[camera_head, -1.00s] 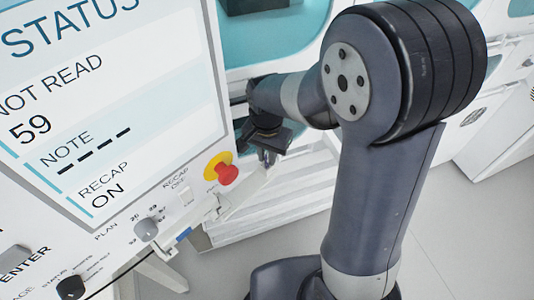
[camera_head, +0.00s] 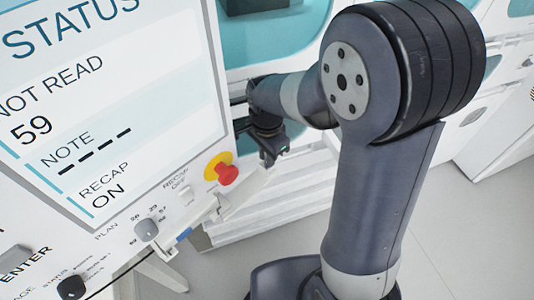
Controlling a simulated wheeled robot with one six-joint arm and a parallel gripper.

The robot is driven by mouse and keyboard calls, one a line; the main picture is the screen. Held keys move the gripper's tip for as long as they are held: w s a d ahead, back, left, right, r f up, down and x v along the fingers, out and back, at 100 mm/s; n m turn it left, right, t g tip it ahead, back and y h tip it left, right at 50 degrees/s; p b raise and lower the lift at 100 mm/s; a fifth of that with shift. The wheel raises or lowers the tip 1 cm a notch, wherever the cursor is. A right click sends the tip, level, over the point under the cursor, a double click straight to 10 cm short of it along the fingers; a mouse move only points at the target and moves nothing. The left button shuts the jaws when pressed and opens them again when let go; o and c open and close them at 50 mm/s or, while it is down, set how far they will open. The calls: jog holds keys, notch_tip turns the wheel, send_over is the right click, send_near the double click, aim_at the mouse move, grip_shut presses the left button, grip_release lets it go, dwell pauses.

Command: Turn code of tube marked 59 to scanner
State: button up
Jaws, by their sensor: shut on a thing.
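My gripper (camera_head: 272,152) is small and dark, at the end of my arm just right of the screen panel's edge. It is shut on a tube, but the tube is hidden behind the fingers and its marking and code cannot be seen. The screen (camera_head: 105,95) at the left reads STATUS, NOT READ, 59, NOTE with dashes, and RECAP ON. The scanner itself cannot be made out in this view.
A red stop button (camera_head: 227,174) on a yellow base sits on the panel just below left of my gripper. A grey knob (camera_head: 146,229) and an ENTER key (camera_head: 17,258) are lower left. White and teal cabinets stand behind. Grey floor (camera_head: 450,240) is clear at the lower right.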

dwell(0.3)
jog(key=shift+m, duration=1.6)
jog(key=shift+m, duration=1.4)
jog(key=shift+f, duration=0.2)
jog(key=o, duration=0.8)
